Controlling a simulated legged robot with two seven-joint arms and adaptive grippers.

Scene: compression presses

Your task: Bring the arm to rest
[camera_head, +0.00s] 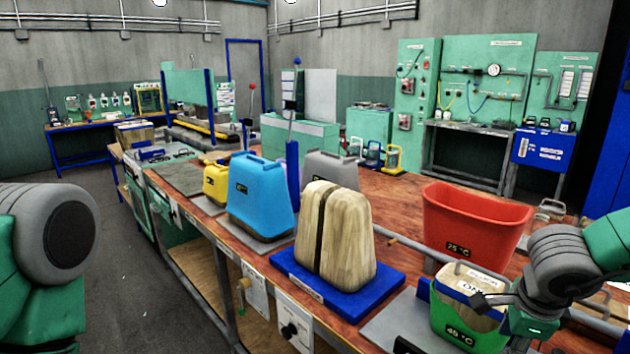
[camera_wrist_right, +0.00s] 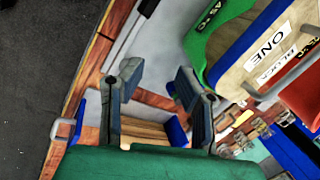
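My right gripper (camera_head: 490,300) is at the lower right of the head view. In the right wrist view my right gripper (camera_wrist_right: 158,76) shows two spread fingers with nothing between them. Beside it stands a green bin (camera_head: 462,328) marked 45 °C, holding a wooden block (camera_head: 470,284) labelled ONE. The bin (camera_wrist_right: 196,45) and block (camera_wrist_right: 268,50) also show at the upper right of the wrist view, apart from the fingers. Of my left arm, only a grey joint and green link show at the left edge; its gripper is out of view.
A red bin (camera_head: 475,222) marked 75 °C stands behind the green one. A split wooden form (camera_head: 335,235) sits on a blue base (camera_head: 337,297). A blue container (camera_head: 260,198) and a yellow one (camera_head: 216,184) stand farther along the wooden bench (camera_head: 397,200). The floor at left is clear.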

